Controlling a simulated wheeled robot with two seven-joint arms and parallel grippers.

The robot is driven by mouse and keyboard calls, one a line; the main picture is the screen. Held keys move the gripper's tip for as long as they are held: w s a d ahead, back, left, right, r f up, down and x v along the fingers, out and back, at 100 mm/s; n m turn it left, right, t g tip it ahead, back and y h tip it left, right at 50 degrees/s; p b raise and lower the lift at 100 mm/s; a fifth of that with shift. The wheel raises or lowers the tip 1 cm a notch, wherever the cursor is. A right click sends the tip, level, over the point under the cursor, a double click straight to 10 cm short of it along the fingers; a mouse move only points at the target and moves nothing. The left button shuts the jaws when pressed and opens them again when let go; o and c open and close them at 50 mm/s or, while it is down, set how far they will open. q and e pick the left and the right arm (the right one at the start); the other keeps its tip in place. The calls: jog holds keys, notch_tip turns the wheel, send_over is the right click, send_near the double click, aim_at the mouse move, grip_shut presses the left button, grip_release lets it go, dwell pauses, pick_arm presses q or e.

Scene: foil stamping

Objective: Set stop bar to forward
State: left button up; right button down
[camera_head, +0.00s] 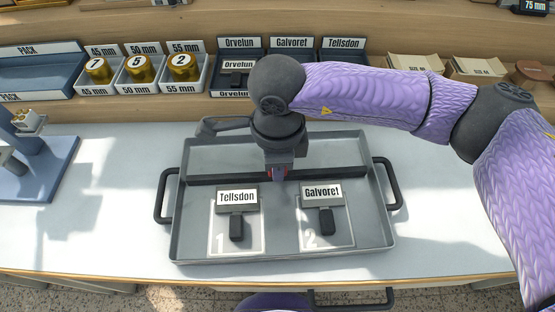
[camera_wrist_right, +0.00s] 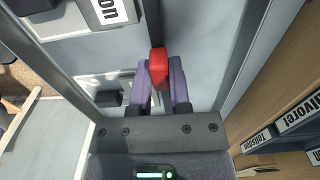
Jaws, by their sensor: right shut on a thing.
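The stop bar (camera_head: 225,179) is a dark bar lying across the grey tray (camera_head: 185,250), behind the two stamps. Its red knob (camera_wrist_right: 158,68) sits near the middle of the bar. My right gripper (camera_head: 278,174) reaches down from above and is shut on the red knob; in the right wrist view the purple fingers stand on both sides of it. The Tellsdon stamp (camera_head: 237,197) lies in slot 1 and the Galvoret stamp (camera_head: 322,195) in slot 2, both in front of the bar. My left gripper is not in view.
The tray has black handles at its left (camera_head: 160,196) and right (camera_head: 394,184) sides. A blue stand (camera_head: 45,165) is at the far left. Behind, a shelf holds foil rolls (camera_head: 138,68) in bins and labelled stamp holders (camera_head: 291,42). The white table is clear beside the tray.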

jog(key=shift+f, duration=0.1)
jog(key=shift+s, duration=0.5)
jog(key=c, duration=0.6)
grip_release()
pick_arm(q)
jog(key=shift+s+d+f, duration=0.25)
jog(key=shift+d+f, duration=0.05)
pick_arm(e)
jog(key=shift+o, duration=0.2)
